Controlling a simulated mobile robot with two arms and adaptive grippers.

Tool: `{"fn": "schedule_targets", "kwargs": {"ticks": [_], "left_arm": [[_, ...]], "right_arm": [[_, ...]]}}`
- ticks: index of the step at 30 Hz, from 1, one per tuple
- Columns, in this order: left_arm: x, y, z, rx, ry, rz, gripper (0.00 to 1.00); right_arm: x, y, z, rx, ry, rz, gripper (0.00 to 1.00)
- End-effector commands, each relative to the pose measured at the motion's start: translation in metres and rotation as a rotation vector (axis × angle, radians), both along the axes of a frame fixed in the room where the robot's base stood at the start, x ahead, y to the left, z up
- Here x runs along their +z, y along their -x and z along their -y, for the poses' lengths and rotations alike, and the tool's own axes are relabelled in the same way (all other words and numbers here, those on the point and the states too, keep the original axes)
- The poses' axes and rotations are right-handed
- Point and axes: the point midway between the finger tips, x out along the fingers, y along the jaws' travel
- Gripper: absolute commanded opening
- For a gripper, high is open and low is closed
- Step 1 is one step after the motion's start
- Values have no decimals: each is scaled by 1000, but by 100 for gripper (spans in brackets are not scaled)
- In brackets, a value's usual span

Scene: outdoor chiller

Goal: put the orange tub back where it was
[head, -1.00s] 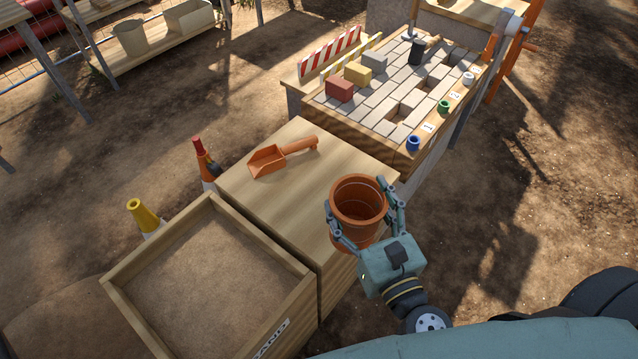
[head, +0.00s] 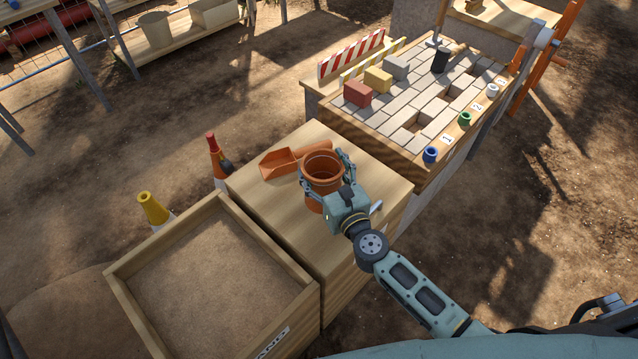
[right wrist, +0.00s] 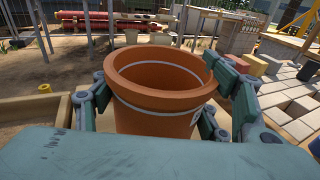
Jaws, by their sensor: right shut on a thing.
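The orange tub (head: 323,168) is upright, with its open top facing up, over the wooden box top beside the orange scoop. I cannot tell whether its base touches the wood. My right gripper (head: 325,180) is shut on the tub, with fingers on both sides of it. In the right wrist view the tub (right wrist: 160,95) fills the space between the fingers, and a pale band runs around it. The inside I can see looks empty. My left gripper is not in view.
The orange scoop (head: 280,163) lies just behind the tub. A sand box (head: 290,268) stands at the left front. A paving table (head: 400,157) with coloured blocks and small cups adjoins at the back right. Cones (head: 153,208) stand on the ground at left.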

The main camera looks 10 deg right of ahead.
Motion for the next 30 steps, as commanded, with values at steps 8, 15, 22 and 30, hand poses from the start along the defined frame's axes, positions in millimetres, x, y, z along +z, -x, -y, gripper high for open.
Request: {"fn": "schedule_targets", "kwargs": {"ticks": [8, 15, 22, 30], "left_arm": [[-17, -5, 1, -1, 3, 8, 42], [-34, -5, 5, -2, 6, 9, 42], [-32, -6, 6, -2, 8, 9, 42], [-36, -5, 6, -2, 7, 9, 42]], "right_arm": [[-24, -17, -6, 1, 3, 0, 6], [-51, -17, -6, 0, 1, 1, 6], [-50, -16, -6, 0, -1, 1, 6], [-53, -16, -6, 0, -1, 0, 76]]}}
